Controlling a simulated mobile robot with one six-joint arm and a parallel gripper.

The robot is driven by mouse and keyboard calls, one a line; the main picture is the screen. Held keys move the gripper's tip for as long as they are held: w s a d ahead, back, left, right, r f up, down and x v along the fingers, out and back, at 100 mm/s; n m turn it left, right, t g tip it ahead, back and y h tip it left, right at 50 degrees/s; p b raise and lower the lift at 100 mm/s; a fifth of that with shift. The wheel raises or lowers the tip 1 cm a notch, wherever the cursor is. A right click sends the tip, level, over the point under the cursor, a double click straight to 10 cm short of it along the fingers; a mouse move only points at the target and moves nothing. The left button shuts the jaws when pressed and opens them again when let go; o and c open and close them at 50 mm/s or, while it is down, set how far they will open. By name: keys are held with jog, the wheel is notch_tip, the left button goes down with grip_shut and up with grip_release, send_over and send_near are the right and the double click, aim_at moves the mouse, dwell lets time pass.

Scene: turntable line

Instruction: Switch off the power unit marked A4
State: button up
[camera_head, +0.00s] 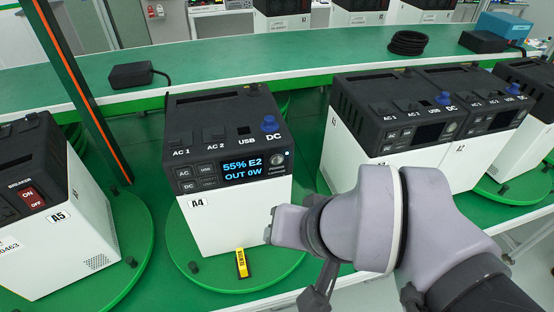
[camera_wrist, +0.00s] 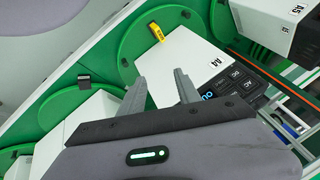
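The power unit marked A4 (camera_head: 240,222) stands upright on a green round turntable, with a white body and black top. Its lit display (camera_head: 247,169) reads "55% E2" and "OUT 0W". Small AC, USB and DC buttons (camera_head: 196,178) sit left of the display. A small light spot (camera_head: 287,153) shows to its right. My gripper (camera_head: 288,226) is in front of the unit's lower right. In the wrist view my gripper (camera_wrist: 161,79) is open and empty, with unit A4 (camera_wrist: 190,62) beyond the fingers; part of its panel is hidden.
Unit A5 (camera_head: 75,232), with a red ON/OFF breaker switch, stands at left. More units stand at right (camera_head: 355,150). A yellow tag (camera_head: 241,262) is at A4's foot. A black box (camera_head: 131,76) and coiled cable (camera_head: 408,42) lie on the green bench. An orange-striped post (camera_head: 75,75) rises between A5 and A4.

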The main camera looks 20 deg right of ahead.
grip_shut()
dwell(1.6)
